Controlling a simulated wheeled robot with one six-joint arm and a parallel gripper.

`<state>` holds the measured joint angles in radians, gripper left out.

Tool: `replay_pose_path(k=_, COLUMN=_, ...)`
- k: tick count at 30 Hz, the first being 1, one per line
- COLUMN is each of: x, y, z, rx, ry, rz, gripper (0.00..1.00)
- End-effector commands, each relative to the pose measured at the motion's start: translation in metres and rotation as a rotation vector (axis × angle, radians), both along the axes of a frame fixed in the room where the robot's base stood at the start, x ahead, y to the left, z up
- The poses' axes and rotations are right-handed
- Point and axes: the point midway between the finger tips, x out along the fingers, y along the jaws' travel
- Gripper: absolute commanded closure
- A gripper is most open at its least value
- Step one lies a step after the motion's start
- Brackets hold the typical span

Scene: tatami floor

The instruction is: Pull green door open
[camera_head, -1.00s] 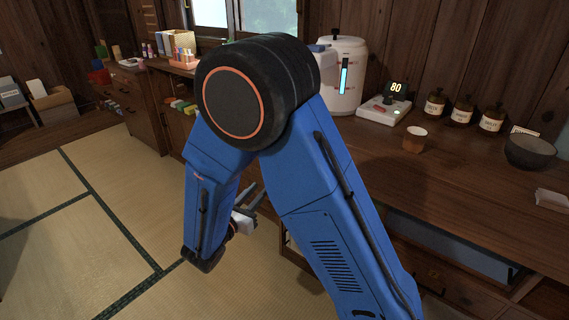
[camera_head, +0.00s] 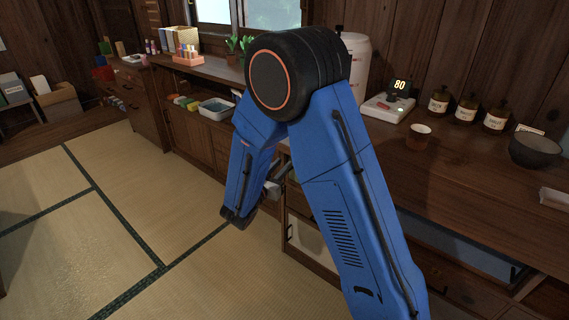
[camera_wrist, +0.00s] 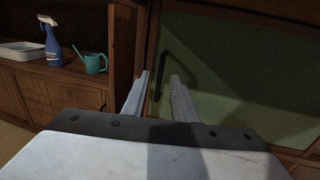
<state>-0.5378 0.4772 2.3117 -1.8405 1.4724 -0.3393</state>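The green door (camera_wrist: 235,75) fills the right of the wrist view, set in a brown wooden frame and looking shut. I see nothing held, and the handle does not look enclosed. In the head view my gripper (camera_head: 281,176) is small, near the cabinet front and partly behind my blue arm. My arm hides the green door there.
Left of the door, the wrist view shows a shelf with a spray bottle (camera_wrist: 52,45), a teal watering can (camera_wrist: 92,62) and a white basin (camera_wrist: 22,50). The counter (camera_head: 450,180) above holds jars, a scale (camera_head: 388,107) and a cup (camera_head: 418,136). Tatami floor (camera_head: 140,190) at left is clear.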

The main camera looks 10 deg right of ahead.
Motion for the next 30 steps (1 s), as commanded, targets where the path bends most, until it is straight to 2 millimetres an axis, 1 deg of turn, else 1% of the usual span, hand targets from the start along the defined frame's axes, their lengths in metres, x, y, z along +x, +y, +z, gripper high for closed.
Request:
replay_pose_path(k=1, x=0.005, y=-0.005, z=0.000, rx=0.001, ry=-0.001, rz=-0.002, gripper=0.74)
replay_pose_path(k=3, x=0.010, y=-0.009, z=0.000, rx=0.000, ry=-0.001, rz=-0.001, gripper=0.74)
replay_pose_path(k=7, x=0.017, y=-0.016, z=0.000, rx=0.000, ry=-0.001, rz=-0.001, gripper=0.74)
replay_pose_path(k=18, x=0.020, y=-0.018, z=0.000, rx=-0.001, ry=-0.001, rz=0.001, gripper=0.74)
replay_pose_path(k=19, x=0.020, y=-0.018, z=0.000, rx=-0.001, ry=-0.001, rz=0.001, gripper=0.79)
replay_pose_path(k=20, x=0.020, y=-0.018, z=0.000, rx=-0.001, ry=-0.001, rz=0.001, gripper=0.86)
replay_pose_path(k=21, x=0.020, y=-0.018, z=0.000, rx=-0.001, ry=-0.001, rz=0.000, gripper=0.96)
replay_pose_path(k=22, x=0.020, y=-0.018, z=0.000, rx=-0.001, ry=-0.001, rz=0.000, gripper=1.00)
replay_pose_path(k=30, x=0.020, y=-0.018, z=0.000, rx=-0.001, ry=-0.001, rz=0.000, gripper=1.00)
